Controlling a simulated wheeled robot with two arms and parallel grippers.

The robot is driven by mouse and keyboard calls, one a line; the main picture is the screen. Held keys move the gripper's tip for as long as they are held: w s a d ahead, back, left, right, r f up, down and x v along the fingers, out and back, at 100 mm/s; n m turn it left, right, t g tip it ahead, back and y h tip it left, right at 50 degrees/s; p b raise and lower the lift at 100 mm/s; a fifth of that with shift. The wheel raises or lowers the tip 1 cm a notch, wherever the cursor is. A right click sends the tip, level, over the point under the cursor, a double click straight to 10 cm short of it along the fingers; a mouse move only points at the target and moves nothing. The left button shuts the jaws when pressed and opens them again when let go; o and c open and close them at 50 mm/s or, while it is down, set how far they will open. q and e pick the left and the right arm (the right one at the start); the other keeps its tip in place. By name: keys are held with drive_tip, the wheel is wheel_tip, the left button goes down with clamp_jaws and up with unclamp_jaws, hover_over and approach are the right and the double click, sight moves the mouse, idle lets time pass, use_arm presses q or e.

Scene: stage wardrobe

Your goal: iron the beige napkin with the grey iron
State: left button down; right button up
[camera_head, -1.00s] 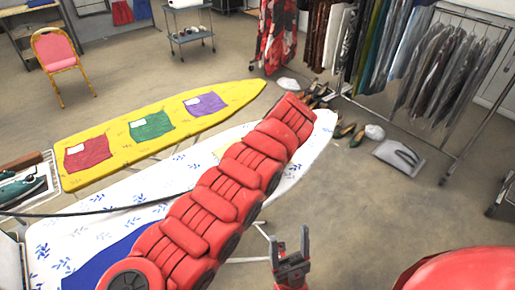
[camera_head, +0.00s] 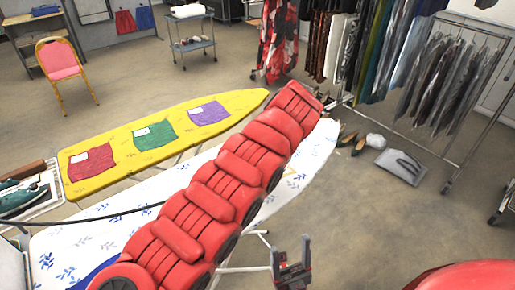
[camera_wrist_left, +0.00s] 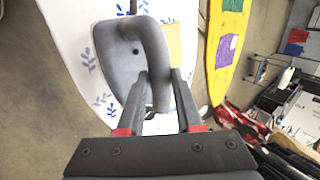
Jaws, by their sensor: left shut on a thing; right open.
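The grey iron (camera_wrist_left: 118,62) is in the left wrist view, above or on the white ironing board with blue sprigs. My left gripper (camera_wrist_left: 160,76) is shut on its handle. A piece of the beige napkin (camera_wrist_left: 175,42) shows beside the iron; the rest is hidden behind it. I cannot tell whether the iron touches the cloth. My right gripper (camera_head: 292,258) is open and empty, in front of the white board (camera_head: 95,238).
A yellow ironing board (camera_head: 105,160) stands behind, with red (camera_head: 88,162), green (camera_head: 154,134) and purple (camera_head: 208,113) cloths. A teal iron (camera_head: 22,198) rests at far left. A dark cord (camera_head: 110,214) crosses the white board.

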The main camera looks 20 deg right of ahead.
use_arm(q)
drive_tip(key=shift+r, duration=1.3)
